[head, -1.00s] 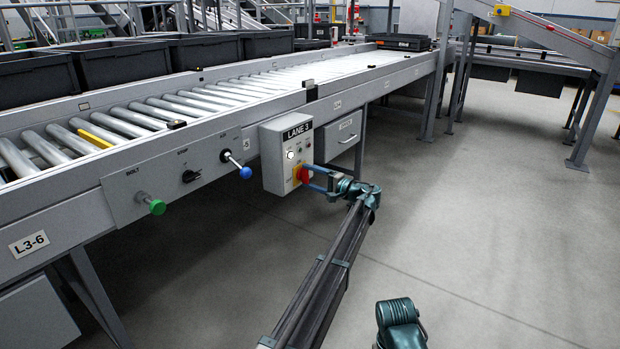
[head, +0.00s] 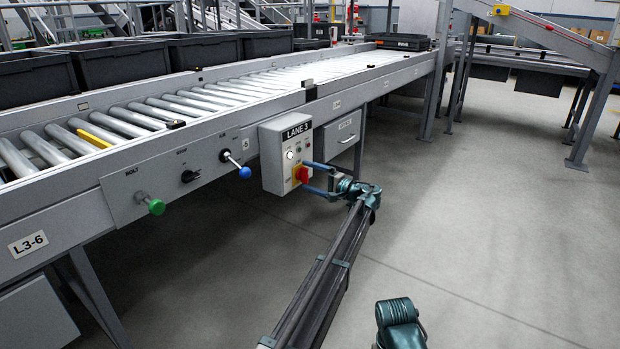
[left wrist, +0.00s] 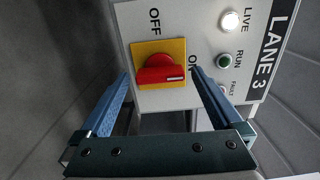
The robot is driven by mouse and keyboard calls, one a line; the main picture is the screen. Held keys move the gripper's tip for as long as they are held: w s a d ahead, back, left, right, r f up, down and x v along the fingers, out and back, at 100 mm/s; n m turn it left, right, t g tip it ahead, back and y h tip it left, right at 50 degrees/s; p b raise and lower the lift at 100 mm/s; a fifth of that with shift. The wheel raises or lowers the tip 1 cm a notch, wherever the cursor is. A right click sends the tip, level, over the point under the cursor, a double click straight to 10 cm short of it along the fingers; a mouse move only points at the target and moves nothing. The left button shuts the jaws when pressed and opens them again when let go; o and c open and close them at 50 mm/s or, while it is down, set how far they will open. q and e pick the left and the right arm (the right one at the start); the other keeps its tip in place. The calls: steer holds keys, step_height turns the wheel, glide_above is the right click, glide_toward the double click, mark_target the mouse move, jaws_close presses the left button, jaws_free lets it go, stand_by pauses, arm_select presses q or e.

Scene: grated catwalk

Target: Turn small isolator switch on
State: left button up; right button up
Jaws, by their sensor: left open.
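The small isolator switch (head: 301,174) is a red handle on a yellow plate on the grey LANE 3 box. In the left wrist view the red handle (left wrist: 158,72) lies crosswise, its white-marked end toward the ON label at the right. OFF is printed above the plate. My left gripper (head: 307,177) is at the box front, and its blue fingers (left wrist: 160,78) are open, one on each side of the handle, with gaps visible. My right gripper is not in view; only a teal part of my other arm shows low in the head view.
The LANE 3 box (head: 272,158) has a lit white LIVE lamp (left wrist: 229,21) and a green RUN lamp (left wrist: 224,61). A blue-tipped lever (head: 244,172), a black STOP knob (head: 190,176) and a green bolt knob (head: 155,206) are left along the conveyor. The floor at right is clear.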

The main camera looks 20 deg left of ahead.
arm_select(q)
steer(key=v, duration=1.3)
steer(key=shift+d, duration=0.3)
steer(key=x, duration=1.4)
steer(key=shift+s, duration=0.1)
steer(key=shift+d, duration=0.1)
